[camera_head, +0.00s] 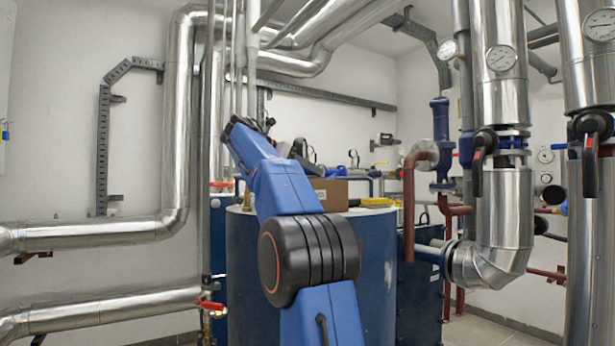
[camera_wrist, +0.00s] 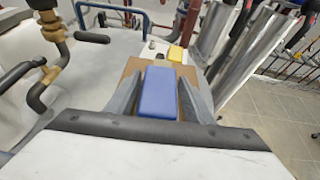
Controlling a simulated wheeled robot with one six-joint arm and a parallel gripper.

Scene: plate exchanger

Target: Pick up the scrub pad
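The scrub pad appears as a blue block (camera_wrist: 158,92) in the middle of the wrist view. My gripper (camera_wrist: 162,85) has one grey finger on each side of it. The fingers lie close along both long edges of the pad, but I cannot tell whether they press on it. A brown cardboard box (camera_wrist: 132,67) shows beneath and beyond the pad and fingertips. In the head view the box (camera_head: 331,194) sits on the tank top, partly behind my blue arm. The pad and fingers cannot be made out there.
A large blue tank (camera_head: 375,265) stands below the box. A yellow object (camera_head: 376,202) lies on the tank right of the box. Silver insulated pipes (camera_head: 503,215) and red-brown pipes (camera_head: 409,190) stand to the right. Brass fittings (camera_wrist: 52,70) rise at left in the wrist view.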

